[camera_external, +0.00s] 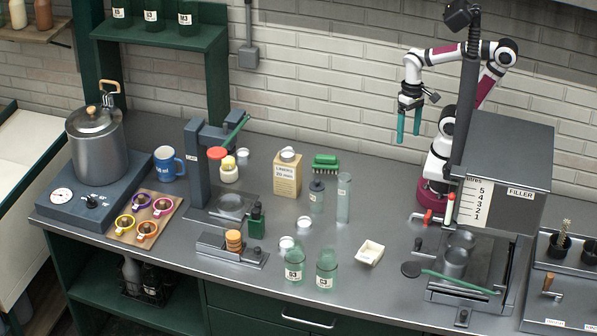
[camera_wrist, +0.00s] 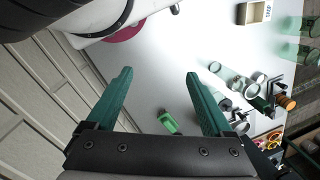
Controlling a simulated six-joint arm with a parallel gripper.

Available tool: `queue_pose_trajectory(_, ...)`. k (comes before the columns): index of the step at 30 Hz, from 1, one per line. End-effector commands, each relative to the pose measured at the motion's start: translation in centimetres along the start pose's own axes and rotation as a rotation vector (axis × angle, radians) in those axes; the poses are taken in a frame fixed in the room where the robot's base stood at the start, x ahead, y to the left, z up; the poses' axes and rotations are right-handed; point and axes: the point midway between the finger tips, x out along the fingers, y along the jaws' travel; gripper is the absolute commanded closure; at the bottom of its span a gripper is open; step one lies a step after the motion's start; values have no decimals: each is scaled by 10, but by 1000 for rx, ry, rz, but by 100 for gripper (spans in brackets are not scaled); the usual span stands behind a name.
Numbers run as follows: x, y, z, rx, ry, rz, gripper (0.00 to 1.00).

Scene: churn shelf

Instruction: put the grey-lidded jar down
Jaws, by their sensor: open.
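The grey-lidded jar (camera_external: 317,198) is a small clear glass jar with a dark grey lid. It stands upright on the grey worktop, between the cardboard box and a tall glass cylinder (camera_external: 344,198). My gripper (camera_external: 408,139) hangs high at the back right, in front of the brick wall, well apart from the jar. Its teal fingers are spread and empty. In the wrist view my gripper (camera_wrist: 159,76) shows bare worktop between the fingers. I cannot surely tell the jar from the cluster of glassware at the right there.
A green brush (camera_external: 325,163) lies behind the jar, and the labelled box (camera_external: 287,176) stands left of it. Two green-tinted jars (camera_external: 294,270) stand near the front edge. Worktop around the dish is clear.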

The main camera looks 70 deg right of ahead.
Motion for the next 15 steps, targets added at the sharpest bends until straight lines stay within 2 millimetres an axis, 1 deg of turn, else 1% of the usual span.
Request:
queue_pose_trajectory(2, -6, -1, 0, 0, 2, -2, 14)
queue_pose_trajectory(3, -12, -2, 0, 0, 3, -3, 14)
queue_pose_trajectory(5, -30, -5, 1, 0, 7, -5, 14)
queue_pose_trajectory(7, -52, -8, 4, 0, 7, -5, 14)
queue_pose_trajectory(8, -51, 0, -9, 6, 51, 37, 14)
queue_pose_trajectory(9, -50, 10, -28, 13, 123, 90, 14)
queue_pose_trajectory(11, -54, 20, -58, 14, 236, 155, 14)
queue_pose_trajectory(12, -59, 26, -77, 11, 316, 192, 14)
queue_pose_trajectory(13, -63, 29, -92, 4, 377, 217, 14)
queue_pose_trajectory(14, -69, 31, -108, -5, 442, 239, 14)
queue_pose_trajectory(15, -77, 31, -128, -25, 527, 262, 14)
